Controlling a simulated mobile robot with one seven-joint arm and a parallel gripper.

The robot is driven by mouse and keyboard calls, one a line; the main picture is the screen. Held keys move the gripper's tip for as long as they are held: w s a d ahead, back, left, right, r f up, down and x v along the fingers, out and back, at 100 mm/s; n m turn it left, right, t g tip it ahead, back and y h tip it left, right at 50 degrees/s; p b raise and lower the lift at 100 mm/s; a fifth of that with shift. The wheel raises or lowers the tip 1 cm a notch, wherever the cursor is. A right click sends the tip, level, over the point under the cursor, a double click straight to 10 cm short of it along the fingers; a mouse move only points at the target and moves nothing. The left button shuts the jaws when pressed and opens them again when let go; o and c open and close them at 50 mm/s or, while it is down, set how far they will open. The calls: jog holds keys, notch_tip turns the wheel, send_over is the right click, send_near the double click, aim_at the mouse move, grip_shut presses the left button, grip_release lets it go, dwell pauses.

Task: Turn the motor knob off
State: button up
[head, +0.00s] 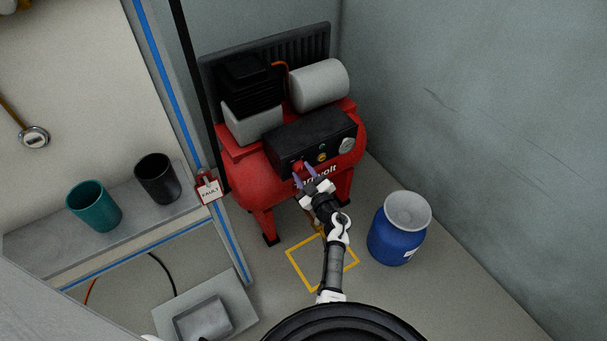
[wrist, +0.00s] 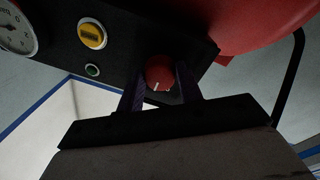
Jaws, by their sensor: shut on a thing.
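The motor knob (wrist: 160,73) is a round red knob with a small white mark, on the black control panel (wrist: 115,62) of the red compressor. In the head view the knob (head: 297,166) sits at the left end of the panel front (head: 312,140). My gripper (wrist: 160,84) is shut on the knob, one purple-grey finger on each side of it. In the head view my gripper (head: 304,170) reaches the panel from below. The fingers hide part of the knob's edge.
The panel also carries a yellow knob (wrist: 92,36), a green button (wrist: 92,70) and a white gauge (wrist: 17,30). A blue drum (head: 396,240) stands right of my arm. A shelf with a teal cup (head: 94,207) and a black cup (head: 158,179) is at left.

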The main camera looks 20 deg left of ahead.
jog(key=n+b, duration=0.1)
jog(key=n, duration=0.5)
jog(key=shift+d+y, duration=0.1)
jog(key=shift+y, duration=0.2)
jog(key=shift+n, duration=0.3)
jog(key=o, duration=1)
jog(key=p+v, duration=0.5)
jog(key=v, duration=0.8)
jog(key=shift+s+d, duration=0.2)
jog(key=shift+d, duration=0.15)
